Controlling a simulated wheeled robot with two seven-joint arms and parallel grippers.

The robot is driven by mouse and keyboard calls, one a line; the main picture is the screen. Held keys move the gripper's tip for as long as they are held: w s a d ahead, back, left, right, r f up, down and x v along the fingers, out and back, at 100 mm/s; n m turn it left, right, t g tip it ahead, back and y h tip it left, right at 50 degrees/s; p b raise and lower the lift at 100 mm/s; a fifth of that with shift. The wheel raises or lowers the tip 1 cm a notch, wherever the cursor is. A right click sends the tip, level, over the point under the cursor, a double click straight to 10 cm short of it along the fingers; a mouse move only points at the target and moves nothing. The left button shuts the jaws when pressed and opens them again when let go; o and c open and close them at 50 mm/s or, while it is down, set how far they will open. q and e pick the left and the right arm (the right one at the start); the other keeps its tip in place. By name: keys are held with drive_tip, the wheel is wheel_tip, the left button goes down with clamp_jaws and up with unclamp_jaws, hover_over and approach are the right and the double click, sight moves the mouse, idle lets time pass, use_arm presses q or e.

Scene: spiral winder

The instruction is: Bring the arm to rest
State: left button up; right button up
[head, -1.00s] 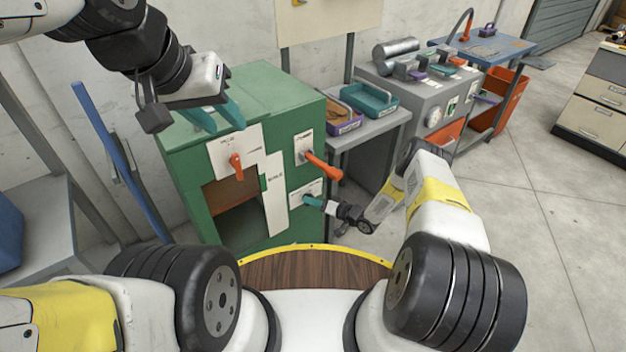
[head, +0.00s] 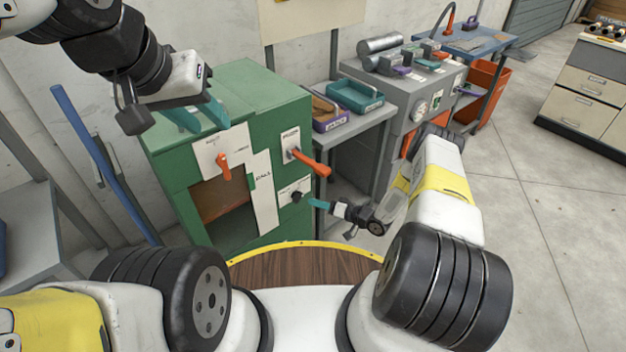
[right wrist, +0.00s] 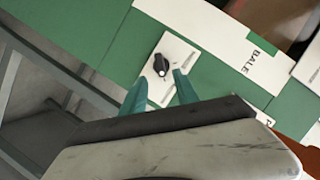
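My right gripper (head: 316,203) is beside the lower right of the green machine (head: 240,100), just off a small white panel with a black knob (head: 296,195). In the right wrist view the two teal fingers (right wrist: 160,95) are spread with nothing between them, and the knob (right wrist: 161,65) lies beyond their tips, apart from them. My left gripper (head: 197,116) hangs over the machine's upper left, teal fingers apart and empty. An orange lever (head: 223,166) sits on the upper white panel, and a longer orange handle (head: 310,163) sticks out at the right.
A grey side table (head: 365,128) with a purple tray (head: 329,121) and a teal tray (head: 354,97) stands right of the machine. A grey unit (head: 430,86) and a blue-topped bench (head: 478,42) stand further back. Open floor (head: 540,200) lies at the right.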

idle(0.3)
drive_tip(key=w+d+r+n+h, duration=0.1)
drive_tip(key=w+d+r+h, duration=0.25)
drive_tip(key=w+r, duration=0.4)
drive_tip(key=w+d+r+h, duration=0.2)
drive_tip(key=w+d+r, duration=0.25)
drive_tip(key=r, duration=0.65)
drive_tip(key=s+d+r+h, duration=0.2)
drive_tip(key=d+r, duration=0.1)
drive_tip(key=r, duration=0.8)
drive_tip(key=s+d+r+h, duration=0.3)
drive_tip(key=r, duration=0.8)
drive_tip(key=s+a+r+m+g+h, duration=0.1)
drive_tip(key=s+r+m, duration=0.1)
drive_tip(key=s+r, duration=1.35)
drive_tip(key=s+a+g+y, duration=0.1)
drive_tip(key=s+a, duration=0.1)
drive_tip(key=s, duration=0.9)
drive_tip(key=s+a+g+y, duration=0.1)
drive_tip(key=s+a, duration=0.2)
drive_tip(key=s, duration=0.8)
drive_tip(key=shift+s+a+n, duration=0.25)
drive_tip(key=shift+s+n, duration=0.1)
drive_tip(key=shift+n, duration=0.05)
